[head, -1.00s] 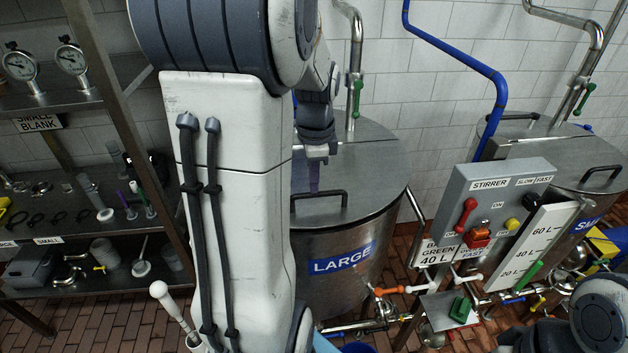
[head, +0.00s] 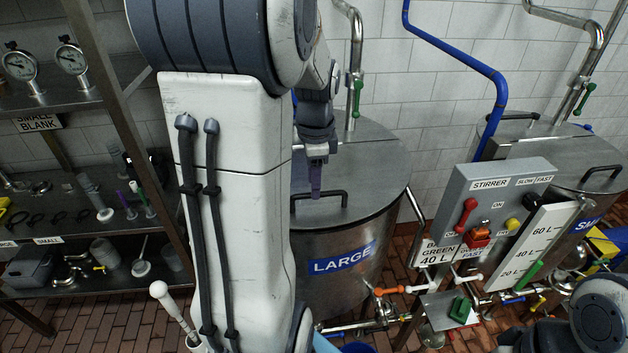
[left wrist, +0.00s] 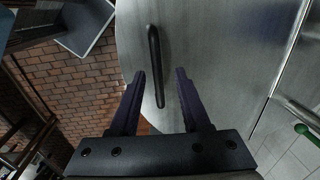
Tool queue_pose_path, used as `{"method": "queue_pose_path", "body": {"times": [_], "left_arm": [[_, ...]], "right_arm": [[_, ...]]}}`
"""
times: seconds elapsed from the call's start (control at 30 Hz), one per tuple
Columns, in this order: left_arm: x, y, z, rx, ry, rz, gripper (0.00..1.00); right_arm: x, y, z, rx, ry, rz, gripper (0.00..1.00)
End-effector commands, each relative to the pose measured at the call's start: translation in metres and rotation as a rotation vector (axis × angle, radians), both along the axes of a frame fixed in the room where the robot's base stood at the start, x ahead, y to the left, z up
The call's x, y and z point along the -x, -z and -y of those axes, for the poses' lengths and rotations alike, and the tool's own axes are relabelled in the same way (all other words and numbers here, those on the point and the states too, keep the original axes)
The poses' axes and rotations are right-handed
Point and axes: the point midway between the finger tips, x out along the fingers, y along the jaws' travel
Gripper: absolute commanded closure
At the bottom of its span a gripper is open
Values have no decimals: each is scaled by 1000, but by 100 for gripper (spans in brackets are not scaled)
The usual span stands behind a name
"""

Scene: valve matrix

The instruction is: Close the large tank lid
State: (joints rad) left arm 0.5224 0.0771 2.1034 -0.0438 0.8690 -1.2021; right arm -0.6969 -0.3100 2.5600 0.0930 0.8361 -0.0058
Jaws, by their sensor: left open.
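The large tank (head: 335,285) is a steel drum with a blue LARGE label, partly hidden behind my left arm. Its steel lid (head: 375,190) looks flat on the tank top in the head view, with a black bar handle (head: 335,195) near its front edge. My left gripper (head: 315,192) points down over the lid beside the handle's left end. In the left wrist view my left gripper (left wrist: 160,75) is open and empty, and the black handle (left wrist: 155,50) shows beyond and between its fingers. Contact with the handle cannot be told. My right gripper is out of view.
A grey stirrer control box (head: 490,205) and a level gauge stand right of the large tank. A small tank (head: 590,160) is behind them. A steel shelf (head: 100,220) with fittings stands on the left. A vertical pipe (head: 355,70) rises behind the lid.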

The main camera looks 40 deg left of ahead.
Motion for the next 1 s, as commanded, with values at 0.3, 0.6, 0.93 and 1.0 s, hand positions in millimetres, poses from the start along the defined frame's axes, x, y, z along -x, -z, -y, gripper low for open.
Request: {"method": "queue_pose_path", "body": {"times": [0.3,0.6,0.93,1.0], "left_arm": [[2,-53,4,-4,0,9,53],[6,-96,7,-2,0,3,53],[6,-102,8,0,0,1,53],[6,-101,9,0,1,1,76]], "right_arm": [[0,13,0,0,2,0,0],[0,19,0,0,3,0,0],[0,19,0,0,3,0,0],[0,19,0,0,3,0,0]]}}
